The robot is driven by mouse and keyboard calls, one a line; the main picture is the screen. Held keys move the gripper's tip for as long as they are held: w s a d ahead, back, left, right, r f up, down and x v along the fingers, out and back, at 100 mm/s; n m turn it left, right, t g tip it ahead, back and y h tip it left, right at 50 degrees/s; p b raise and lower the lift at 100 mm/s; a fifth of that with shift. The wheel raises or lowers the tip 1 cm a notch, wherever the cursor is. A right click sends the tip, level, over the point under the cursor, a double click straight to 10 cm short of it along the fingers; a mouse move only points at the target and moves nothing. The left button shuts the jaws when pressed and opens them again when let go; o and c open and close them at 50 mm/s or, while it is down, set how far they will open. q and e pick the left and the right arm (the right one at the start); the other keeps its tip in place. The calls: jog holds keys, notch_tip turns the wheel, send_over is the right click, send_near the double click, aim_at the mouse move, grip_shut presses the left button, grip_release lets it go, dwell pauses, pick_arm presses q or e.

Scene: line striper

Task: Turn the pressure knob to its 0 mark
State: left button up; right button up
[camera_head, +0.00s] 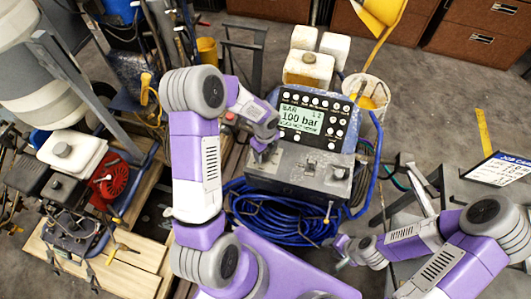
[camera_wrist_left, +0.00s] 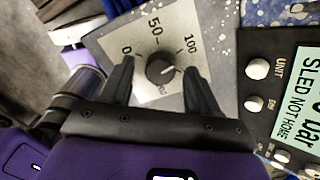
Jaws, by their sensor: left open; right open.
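The black round pressure knob (camera_wrist_left: 160,68) sits on a light dial plate (camera_wrist_left: 139,31) marked 0, 50 and 100, with another label partly hidden below. Its pale pointer line appears to point right, near the 100 side, away from the 0 at left. My left gripper (camera_wrist_left: 161,83) is open, with one finger on each side of the knob; contact is unclear. In the head view my left gripper (camera_head: 262,150) is at the console's left edge and hides the knob. The display (camera_head: 299,119) reads 100 bar. My right gripper (camera_head: 343,250) is open and empty at lower right.
White push buttons (camera_wrist_left: 257,69) lie right of the dial. A blue hose coil (camera_head: 275,212) hangs below the console. White jugs (camera_head: 308,69) and a bucket (camera_head: 366,92) stand behind it. A wooden pallet (camera_head: 125,265) with machinery is at left, a metal table (camera_head: 470,185) at right.

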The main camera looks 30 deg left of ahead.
pick_arm(q)
jog(key=shift+f, duration=0.25)
jog(key=c, duration=1)
jog(key=shift+c, duration=0.2)
